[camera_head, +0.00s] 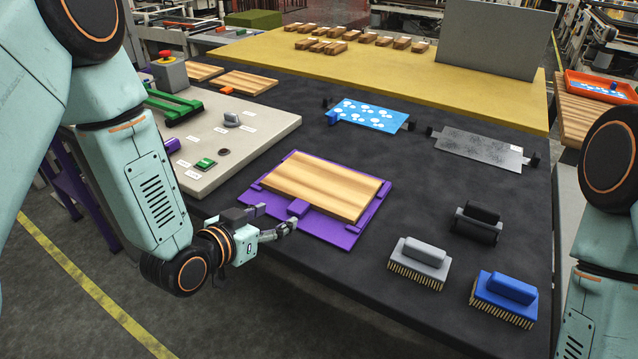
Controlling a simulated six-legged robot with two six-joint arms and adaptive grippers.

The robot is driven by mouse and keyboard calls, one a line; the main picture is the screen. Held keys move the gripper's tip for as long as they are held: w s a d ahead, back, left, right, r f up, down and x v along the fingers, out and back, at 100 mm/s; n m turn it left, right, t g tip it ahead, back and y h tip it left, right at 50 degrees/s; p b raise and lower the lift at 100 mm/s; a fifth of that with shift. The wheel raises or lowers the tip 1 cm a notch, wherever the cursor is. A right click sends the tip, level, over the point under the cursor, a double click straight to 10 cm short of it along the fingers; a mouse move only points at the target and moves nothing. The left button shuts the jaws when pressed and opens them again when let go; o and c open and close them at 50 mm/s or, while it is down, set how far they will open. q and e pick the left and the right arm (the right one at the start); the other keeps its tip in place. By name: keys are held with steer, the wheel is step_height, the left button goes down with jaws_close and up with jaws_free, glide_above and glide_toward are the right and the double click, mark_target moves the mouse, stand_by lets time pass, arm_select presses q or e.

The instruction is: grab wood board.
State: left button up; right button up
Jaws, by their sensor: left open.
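A wood board (325,185) with light and brown stripes lies flat in a purple tray (338,233) on the dark table. My left gripper (277,220) is at the front left of the tray, beside its purple block (299,208). It is open, with nothing visible between its fingers, and apart from the board. My right arm shows at the right edge, but its gripper is out of view. Two more wood boards (247,82) lie at the back left of the table.
A grey brush (419,258), a blue brush (506,293) and a black roller (478,222) stand right of the tray. A blue spotted plate (369,115) and a grey plate (478,150) lie behind. A beige panel (262,128) with a green handle (174,107) is at left.

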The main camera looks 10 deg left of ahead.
mark_target(297, 206)
arm_select(q)
steer(key=w+d, duration=0.2)
steer(key=shift+w+d+f, duration=0.2)
steer(key=shift+w+d, duration=0.15)
steer(key=shift+d, duration=0.05)
steer(key=shift+w+a+f, duration=0.1)
steer(key=shift+w+f, duration=0.45)
steer(key=shift+w, duration=0.35)
steer(key=shift+w+a+f, duration=0.1)
steer(key=shift+w, duration=0.1)
steer(key=shift+s+d+r, duration=0.15)
steer(key=shift+d+r, duration=0.1)
steer(key=shift+d, duration=0.1)
steer(key=shift+c, duration=0.4)
steer(key=shift+a+f, duration=0.2)
steer(key=shift+a, duration=0.05)
steer(key=c, duration=0.6)
steer(key=shift+d+r, duration=0.15)
steer(key=shift+d, duration=0.05)
steer(key=c, duration=0.4)
steer(key=shift+a, duration=0.15)
jaws_close()
